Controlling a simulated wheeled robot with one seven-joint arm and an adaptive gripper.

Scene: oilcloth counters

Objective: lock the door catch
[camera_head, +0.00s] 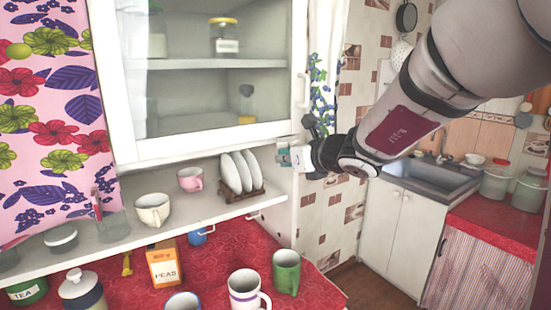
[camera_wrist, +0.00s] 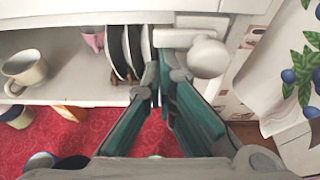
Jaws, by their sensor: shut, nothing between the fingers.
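The glass cabinet door (camera_head: 205,150) has a white frame and looks closed in the head view. The door catch (camera_wrist: 207,56) is a white bar with a round knob at the cabinet's lower right corner in the wrist view. Its bar lies about level across the picture; I cannot tell whether it is engaged. My gripper (camera_wrist: 167,80) is shut and empty, with its fingertips just below the bar and left of the knob; contact is unclear. In the head view my gripper (camera_head: 286,157) is at the door's lower right corner and largely hides the catch.
Below the door, an open shelf (camera_head: 215,205) holds a plate rack (camera_head: 242,190), a pink cup (camera_head: 190,179) and a cream cup (camera_head: 153,209). Mugs stand on the red counter (camera_head: 225,252). A blue-flowered vine (camera_head: 321,95) hangs right of the cabinet.

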